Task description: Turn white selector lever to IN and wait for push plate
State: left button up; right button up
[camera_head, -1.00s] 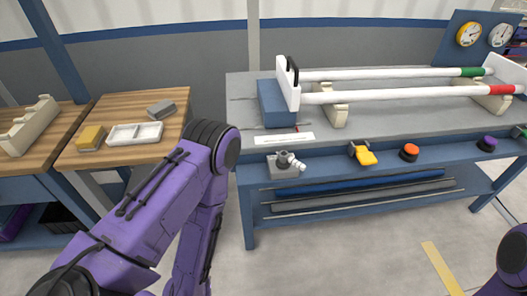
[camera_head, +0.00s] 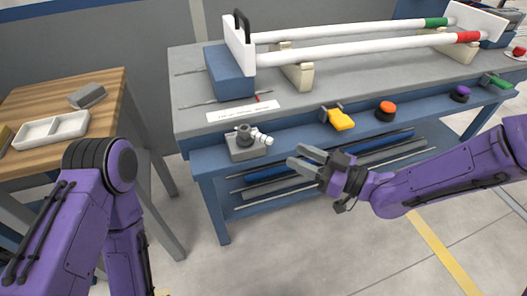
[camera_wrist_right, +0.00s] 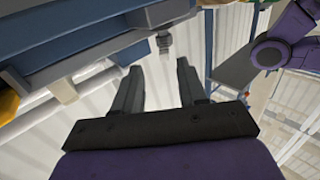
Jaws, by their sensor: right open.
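The white selector lever (camera_head: 264,139) sticks out to the right from a grey selector block (camera_head: 247,151) at the front edge of the grey-topped bench. Its marking cannot be read. My right gripper (camera_head: 296,157) is open and empty, just right of and slightly below the lever, apart from it. In the right wrist view my gripper (camera_wrist_right: 160,66) shows two spread fingers with nothing between them. A small grey part, probably the selector, is beyond the fingertips. The white push plate (camera_head: 239,47) with a black handle stands upright beside a blue block. My left gripper is out of view.
Two white pipes (camera_head: 340,52) lie on cream supports (camera_head: 297,72). A yellow lever (camera_head: 341,120), an orange button (camera_head: 385,108) and a purple button (camera_head: 460,92) line the bench front. A lower shelf holds rods (camera_head: 270,173). A wooden table (camera_head: 100,105) stands left.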

aim_at(263, 141)
jog(key=shift+n, duration=0.3)
jog(key=x, duration=1)
jog(key=shift+a+r, duration=0.4)
jog(key=shift+c, duration=0.3)
grip_shut()
